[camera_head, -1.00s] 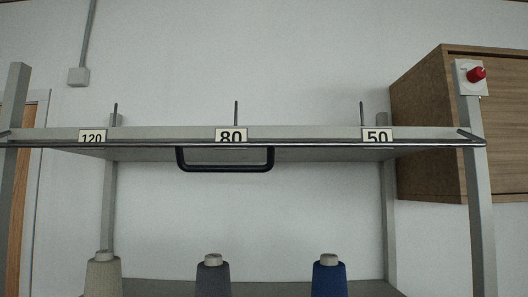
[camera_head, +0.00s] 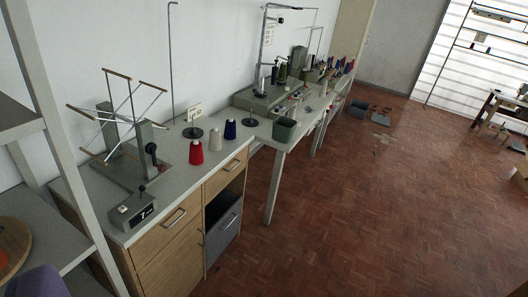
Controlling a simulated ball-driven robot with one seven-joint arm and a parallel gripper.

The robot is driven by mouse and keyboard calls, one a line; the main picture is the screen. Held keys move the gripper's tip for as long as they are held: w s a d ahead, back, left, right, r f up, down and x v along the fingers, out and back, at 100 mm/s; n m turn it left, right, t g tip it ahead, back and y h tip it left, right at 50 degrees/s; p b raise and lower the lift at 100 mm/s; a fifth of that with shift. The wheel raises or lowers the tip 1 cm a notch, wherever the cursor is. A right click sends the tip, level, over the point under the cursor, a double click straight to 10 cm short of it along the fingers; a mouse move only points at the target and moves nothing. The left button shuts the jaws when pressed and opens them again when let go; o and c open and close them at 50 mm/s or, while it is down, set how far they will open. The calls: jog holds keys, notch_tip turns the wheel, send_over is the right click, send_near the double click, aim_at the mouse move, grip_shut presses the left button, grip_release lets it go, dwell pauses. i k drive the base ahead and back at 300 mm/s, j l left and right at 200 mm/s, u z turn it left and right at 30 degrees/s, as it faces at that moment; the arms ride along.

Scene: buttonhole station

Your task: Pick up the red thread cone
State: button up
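A red thread cone (camera_head: 196,152) stands upright on the grey-topped counter (camera_head: 225,170), near its front edge. A cream cone (camera_head: 214,139) and a dark blue cone (camera_head: 230,129) stand in a row to its right, farther off. A winder (camera_head: 130,150) with crossed rods and a crank stands to its left. The red cone stands apart from these and its whole near side shows. My gripper is not in view.
A control box (camera_head: 132,212) sits at the counter's near corner. A rack post (camera_head: 65,140) rises at the left, close to me. A green bin (camera_head: 285,129) stands on the table beyond.

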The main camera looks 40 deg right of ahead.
aim_at(196, 153)
jog(key=z, duration=0.6)
jog(key=u, duration=2.2)
jog(key=z, duration=2.2)
jog(key=i+j+z, duration=0.1)
jog(key=i, duration=0.35)
jog(key=i+j, duration=0.35)
jog(key=i+l+z, duration=0.05)
jog(key=i, duration=0.1)
